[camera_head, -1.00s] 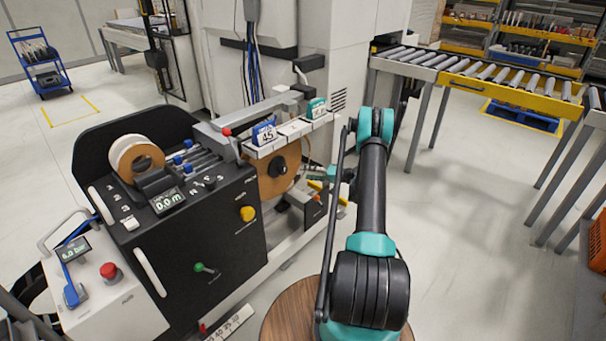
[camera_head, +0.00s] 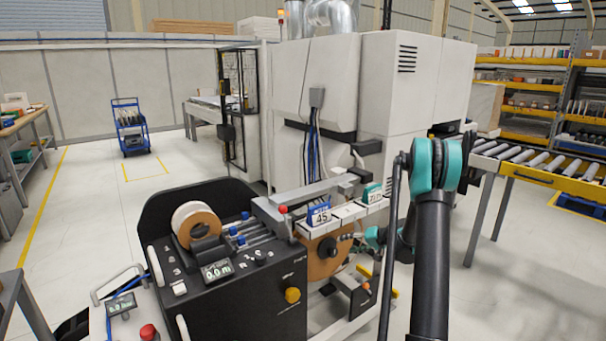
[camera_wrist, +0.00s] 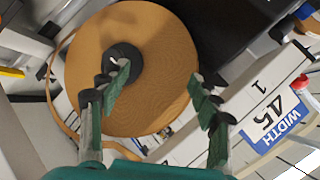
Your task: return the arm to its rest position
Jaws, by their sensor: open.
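My arm (camera_head: 431,240) rises at the right of the head view, dark with teal joints, and bends down toward the machine. My gripper (camera_wrist: 160,85) is open and empty in the wrist view, its two green ridged fingers apart. Behind the fingers is a large tan roll of edge band (camera_wrist: 150,40) with a black hub. The roll (camera_head: 322,262) also shows in the head view, below the blue "45" width tag (camera_head: 319,215). In the head view the gripper is small beside the roll, and its fingers are hard to make out.
The black control panel (camera_head: 255,305) with a smaller tape roll (camera_head: 196,226) stands at front left. The white machine cabinet (camera_head: 420,90) stands behind my arm. A roller conveyor (camera_head: 545,165) is at right. Open floor (camera_head: 110,220) lies at left.

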